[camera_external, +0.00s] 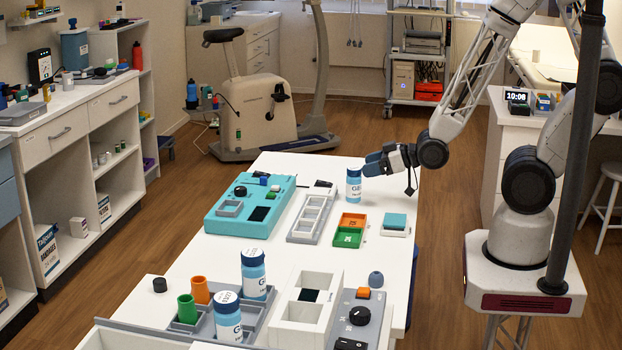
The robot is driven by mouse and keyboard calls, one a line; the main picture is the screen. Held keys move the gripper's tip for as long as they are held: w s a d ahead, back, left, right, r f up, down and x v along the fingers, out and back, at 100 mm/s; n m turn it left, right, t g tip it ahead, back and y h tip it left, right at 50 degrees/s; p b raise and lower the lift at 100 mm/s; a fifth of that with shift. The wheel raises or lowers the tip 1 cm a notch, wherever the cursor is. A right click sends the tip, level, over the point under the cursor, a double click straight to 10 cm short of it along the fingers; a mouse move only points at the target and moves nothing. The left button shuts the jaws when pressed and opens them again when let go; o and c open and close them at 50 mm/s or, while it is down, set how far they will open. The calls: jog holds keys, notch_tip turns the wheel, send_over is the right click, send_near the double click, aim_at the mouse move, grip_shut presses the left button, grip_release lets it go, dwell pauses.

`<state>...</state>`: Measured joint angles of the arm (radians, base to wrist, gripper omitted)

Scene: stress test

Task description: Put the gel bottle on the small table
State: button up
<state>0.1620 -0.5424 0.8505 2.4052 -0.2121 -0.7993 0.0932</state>
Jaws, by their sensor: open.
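Two similar blue bottles stand at the near end of the table, one in the grey tray (253,279) and one closer to the camera (228,320). I cannot tell which surface is the small table.
A teal panel (225,215), a grey rack (297,233), an orange and green tray (349,238) and a teal-topped block (396,221) lie on the table. Orange (200,290) and green cups (187,308) stand near the front. A white counter with a clock (517,97) is at right.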

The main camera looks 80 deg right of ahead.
aim_at(355, 168)
jog(key=shift+x, duration=2.6)
jog(key=c, duration=1.1)
jog(key=shift+r, duration=0.2)
